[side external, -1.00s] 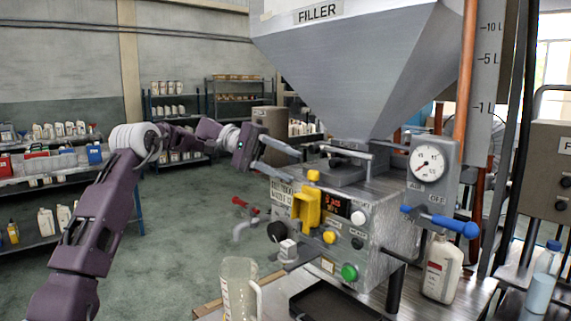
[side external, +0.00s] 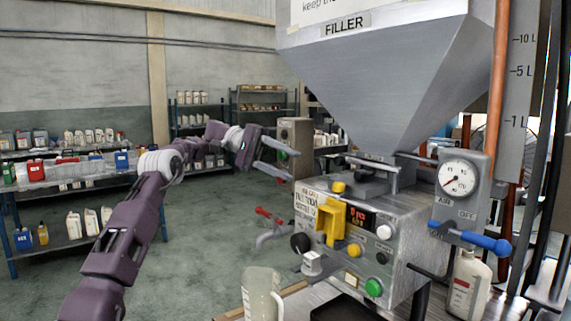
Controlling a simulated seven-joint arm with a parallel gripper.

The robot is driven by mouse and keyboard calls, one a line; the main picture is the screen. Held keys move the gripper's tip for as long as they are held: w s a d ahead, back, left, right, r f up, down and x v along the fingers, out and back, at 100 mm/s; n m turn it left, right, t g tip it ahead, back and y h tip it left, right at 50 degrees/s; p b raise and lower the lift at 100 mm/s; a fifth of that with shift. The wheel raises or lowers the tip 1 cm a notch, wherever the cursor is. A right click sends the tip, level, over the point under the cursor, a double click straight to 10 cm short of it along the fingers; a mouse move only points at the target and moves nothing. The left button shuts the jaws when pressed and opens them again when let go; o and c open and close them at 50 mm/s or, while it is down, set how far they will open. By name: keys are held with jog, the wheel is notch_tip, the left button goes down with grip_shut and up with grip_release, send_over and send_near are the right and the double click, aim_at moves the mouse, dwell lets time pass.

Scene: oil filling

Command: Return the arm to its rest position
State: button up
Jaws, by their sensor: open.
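My gripper (side external: 284,160) is at the end of my purple arm, in the air to the left of the filler's hopper and above the back left of its control box. Its two grey fingers are apart with nothing between them. The filler (side external: 385,75) is a grey metal hopper over a control box (side external: 350,225) with a yellow guard, a red display and several knobs. A clear jug (side external: 262,293) stands in front of the box at the bottom of the view. It looks partly filled with something pale, and its lower end is cut off by the frame.
A gauge box (side external: 459,185) and a valve with a blue handle (side external: 480,240) are right of the control box. A white bottle (side external: 467,285) stands below them. A red-handled tap (side external: 270,225) sticks out left of the box. Shelves of bottles (side external: 75,170) stand behind; open floor lies between.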

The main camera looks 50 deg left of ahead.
jog(key=s+d+f+g+y, duration=0.1)
jog(key=s+d+y, duration=0.3)
jog(key=d, duration=0.6)
jog(key=s+d+g+y, duration=0.2)
jog(key=s+d+y, duration=0.15)
jog(key=d, duration=0.65)
jog(key=s+f+m+t+y, duration=0.1)
jog(key=s+f+m+y, duration=0.2)
jog(key=s+f, duration=0.3)
jog(key=s+f+m+t+y, duration=0.2)
jog(key=s+f, duration=0.4)
jog(key=s, duration=1.1)
jog(key=shift+d+f+m+y, duration=0.2)
jog(key=shift+m+y, duration=0.2)
jog(key=shift+y, duration=0.35)
